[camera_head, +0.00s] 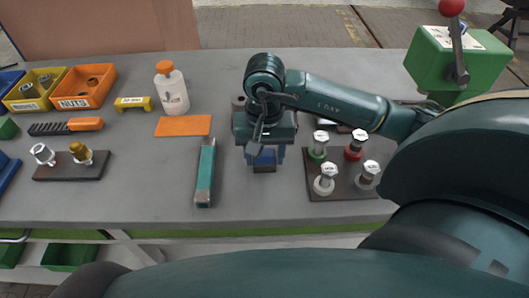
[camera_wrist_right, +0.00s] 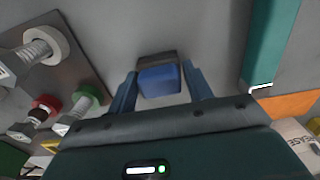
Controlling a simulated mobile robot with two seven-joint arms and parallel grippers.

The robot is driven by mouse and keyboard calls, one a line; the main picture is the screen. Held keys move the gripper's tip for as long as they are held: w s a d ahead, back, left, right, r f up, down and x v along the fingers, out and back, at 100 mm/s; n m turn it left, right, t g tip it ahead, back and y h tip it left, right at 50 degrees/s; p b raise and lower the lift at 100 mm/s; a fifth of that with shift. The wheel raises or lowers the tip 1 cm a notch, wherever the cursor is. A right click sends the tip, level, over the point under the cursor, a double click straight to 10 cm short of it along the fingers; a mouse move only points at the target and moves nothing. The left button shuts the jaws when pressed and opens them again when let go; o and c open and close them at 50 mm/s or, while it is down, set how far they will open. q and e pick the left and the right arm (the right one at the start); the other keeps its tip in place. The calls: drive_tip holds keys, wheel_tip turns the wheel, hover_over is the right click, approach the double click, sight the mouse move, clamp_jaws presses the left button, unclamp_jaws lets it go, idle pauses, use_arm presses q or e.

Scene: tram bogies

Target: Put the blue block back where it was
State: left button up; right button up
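The blue block (camera_wrist_right: 160,80) is between the two fingers of my right gripper (camera_wrist_right: 161,70) in the right wrist view, with narrow gaps at its sides. In the head view the right gripper (camera_head: 265,158) points down over the middle of the bench, and the blue block is mostly hidden by it. A small dark piece (camera_head: 264,168) shows just in front of the fingers; it also shows beyond the block in the right wrist view (camera_wrist_right: 157,58). Whether the block rests on that piece, I cannot tell. My left gripper is out of view.
A dark board (camera_head: 335,193) with several bolts stands close to the right of the gripper. A long teal bar (camera_head: 206,170) lies to its left. An orange pad (camera_head: 183,126), a white bottle (camera_head: 172,92) and parts bins (camera_head: 85,88) are further left. The grey bench (camera_head: 140,200) is clear at front left.

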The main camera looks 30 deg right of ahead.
sight(264, 151)
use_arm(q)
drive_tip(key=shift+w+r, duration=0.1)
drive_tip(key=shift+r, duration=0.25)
use_arm(e)
drive_tip(key=o, duration=0.3)
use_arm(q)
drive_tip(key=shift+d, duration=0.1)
use_arm(e)
drive_tip(key=shift+o, duration=0.2)
drive_tip(key=shift+r+p, duration=0.25)
drive_tip(key=shift+p, duration=0.05)
drive_tip(key=shift+r, duration=0.3)
wheel_tip(264, 151, up, 11)
drive_tip(key=shift+r, duration=0.15)
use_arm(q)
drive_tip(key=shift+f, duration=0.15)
